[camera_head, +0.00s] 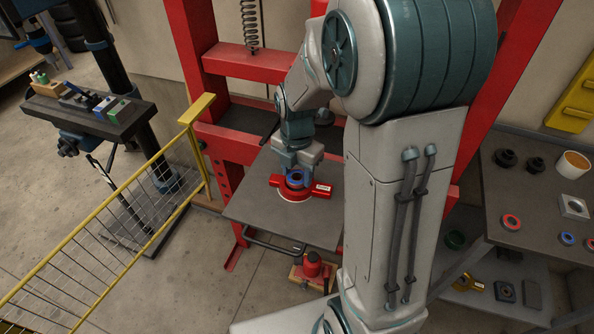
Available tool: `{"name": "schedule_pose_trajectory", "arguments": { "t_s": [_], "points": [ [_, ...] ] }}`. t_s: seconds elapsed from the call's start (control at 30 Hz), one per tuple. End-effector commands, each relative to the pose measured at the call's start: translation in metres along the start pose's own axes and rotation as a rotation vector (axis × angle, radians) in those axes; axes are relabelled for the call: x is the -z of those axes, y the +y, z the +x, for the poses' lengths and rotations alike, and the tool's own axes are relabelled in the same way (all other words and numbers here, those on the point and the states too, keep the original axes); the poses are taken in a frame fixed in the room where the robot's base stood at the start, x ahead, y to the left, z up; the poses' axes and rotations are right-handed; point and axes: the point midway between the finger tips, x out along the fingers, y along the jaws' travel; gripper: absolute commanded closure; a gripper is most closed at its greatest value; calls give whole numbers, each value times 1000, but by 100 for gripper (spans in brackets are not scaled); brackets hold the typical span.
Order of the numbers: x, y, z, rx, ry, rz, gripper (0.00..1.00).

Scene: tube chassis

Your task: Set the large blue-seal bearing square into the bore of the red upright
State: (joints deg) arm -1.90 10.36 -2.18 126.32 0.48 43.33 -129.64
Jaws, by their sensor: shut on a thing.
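The red upright (318,190) lies on the grey press plate with its arm pointing right and a pale ring showing under its front edge. The large blue-seal bearing (295,179) is at its round bore end, a blue ring with a dark middle. My gripper (297,172) points down from above and is shut on the bearing. I cannot tell from this view whether the bearing is in the bore or just above it, nor whether it is square. The bore itself is hidden by the bearing and my gripper.
The grey press plate (255,205) stands inside the red press frame (196,60). A yellow mesh guard (110,235) stands to the left. A side bench (522,190) at right holds several rings and parts. A red jack (312,268) stands below the plate.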

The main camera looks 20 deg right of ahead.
Motion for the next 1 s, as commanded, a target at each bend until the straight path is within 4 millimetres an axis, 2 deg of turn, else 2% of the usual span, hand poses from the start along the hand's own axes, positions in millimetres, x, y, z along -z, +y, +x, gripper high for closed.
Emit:
{"name": "schedule_pose_trajectory", "arguments": {
  "t_s": [0.17, 0.2, 0.27, 0.53, 0.67, 0.77, 1.0],
  "points": [
    [0, 0, 0, 0, 0, 0, 80],
    [0, 0, 0, 0, 0, 0, 46],
    [0, 0, 0, 0, 0, 0, 29],
    [0, 0, 0, 0, 0, 0, 29],
    [0, 0, -8, -2, -2, 0, 29],
    [-1, 1, -23, -4, -3, 1, 29],
    [-1, 1, -78, -5, -4, 0, 29]
  ]
}}
